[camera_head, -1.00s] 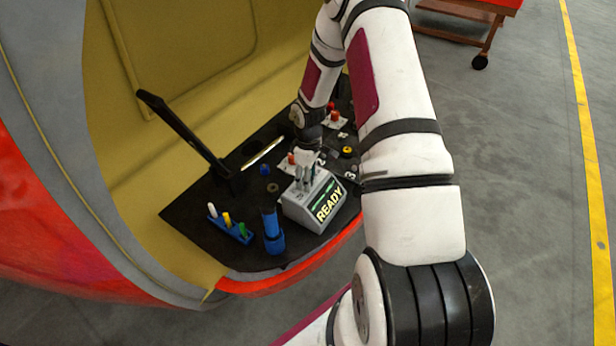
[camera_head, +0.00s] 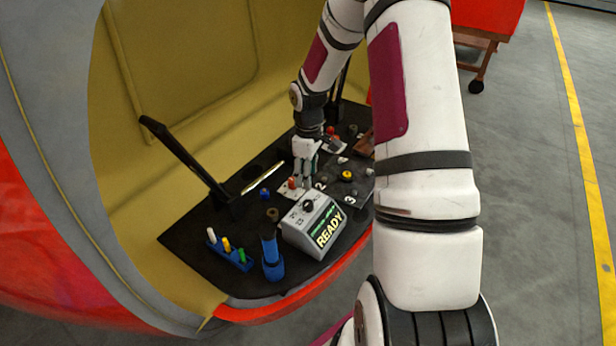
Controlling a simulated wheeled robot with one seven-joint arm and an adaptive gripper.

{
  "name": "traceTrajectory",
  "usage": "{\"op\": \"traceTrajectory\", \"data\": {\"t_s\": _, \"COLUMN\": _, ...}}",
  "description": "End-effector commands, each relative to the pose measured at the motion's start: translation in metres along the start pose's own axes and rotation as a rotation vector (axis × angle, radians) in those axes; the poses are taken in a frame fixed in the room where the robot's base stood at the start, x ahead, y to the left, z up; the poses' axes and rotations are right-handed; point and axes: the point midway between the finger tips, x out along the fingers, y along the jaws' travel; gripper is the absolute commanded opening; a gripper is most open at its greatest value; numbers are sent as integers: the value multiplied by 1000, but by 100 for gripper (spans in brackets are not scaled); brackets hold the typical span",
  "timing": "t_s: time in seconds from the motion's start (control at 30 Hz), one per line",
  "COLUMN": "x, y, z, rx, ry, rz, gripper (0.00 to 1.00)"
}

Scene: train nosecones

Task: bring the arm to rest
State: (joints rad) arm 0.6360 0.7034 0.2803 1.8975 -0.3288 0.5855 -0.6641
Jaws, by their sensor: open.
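My gripper (camera_head: 303,183) points down over the black console (camera_head: 195,235) inside the nosecone. It is open, and I see nothing between its fingers. It is behind the grey box (camera_head: 312,225) with a knob on its top and a lit READY display. A small red-topped part stands right beside the fingertips; I cannot tell whether they touch it. My arm reaches in from the right and hides the console's right end.
A black upright bar (camera_head: 185,160) rises at the left. A blue rack (camera_head: 229,250) with white, yellow and green pegs and a blue cylinder (camera_head: 271,255) stand at the front. A yellow knob (camera_head: 347,174) is to the right. A wooden cart (camera_head: 482,50) stands behind on open floor.

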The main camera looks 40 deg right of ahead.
Motion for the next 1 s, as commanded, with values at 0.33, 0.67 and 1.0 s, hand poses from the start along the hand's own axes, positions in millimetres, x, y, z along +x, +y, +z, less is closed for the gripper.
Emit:
{"op": "traceTrajectory", "data": {"t_s": 0.33, "x": 0, "y": 0, "z": 0, "rx": 0, "ry": 0, "rz": 0, "gripper": 48}}
{"op": "traceTrajectory", "data": {"t_s": 0.67, "x": -47, "y": -14, "z": -5, "rx": 29, "ry": -2, "rz": 52, "gripper": 48}}
{"op": "traceTrajectory", "data": {"t_s": 1.0, "x": -173, "y": -84, "z": -2, "rx": 162, "ry": 49, "rz": 177, "gripper": 48}}
